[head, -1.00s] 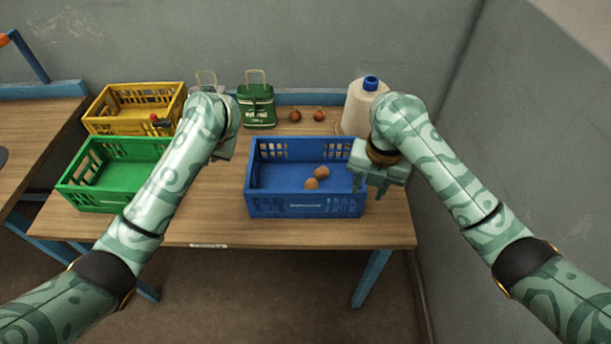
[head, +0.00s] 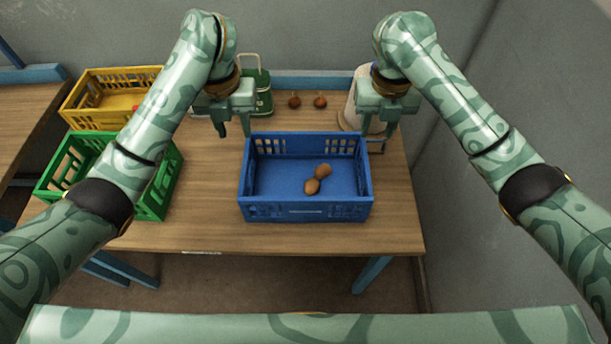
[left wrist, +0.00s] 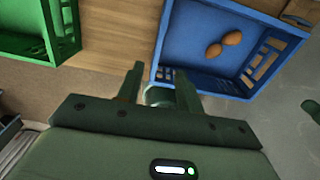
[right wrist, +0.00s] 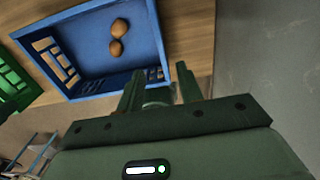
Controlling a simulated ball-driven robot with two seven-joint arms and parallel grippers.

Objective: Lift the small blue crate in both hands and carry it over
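The small blue crate (head: 305,212) stands upright on the wooden table and holds two brown egg-like things (head: 323,170). My left gripper (head: 233,130) is open and empty, above and beyond the crate's left back corner in the head view. My right gripper (head: 379,130) is open and empty by the right back corner. Neither grips the crate. The crate also shows beyond the open fingers in the left wrist view (left wrist: 215,85) and in the right wrist view (right wrist: 95,82).
A green crate (head: 155,205) and a yellow crate (head: 105,77) stand at the left, partly behind my left arm. A green tin (head: 262,95), two onion-like things (head: 320,101) and a white jug (head: 350,112) are at the back. A grey wall (head: 510,150) is at the right.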

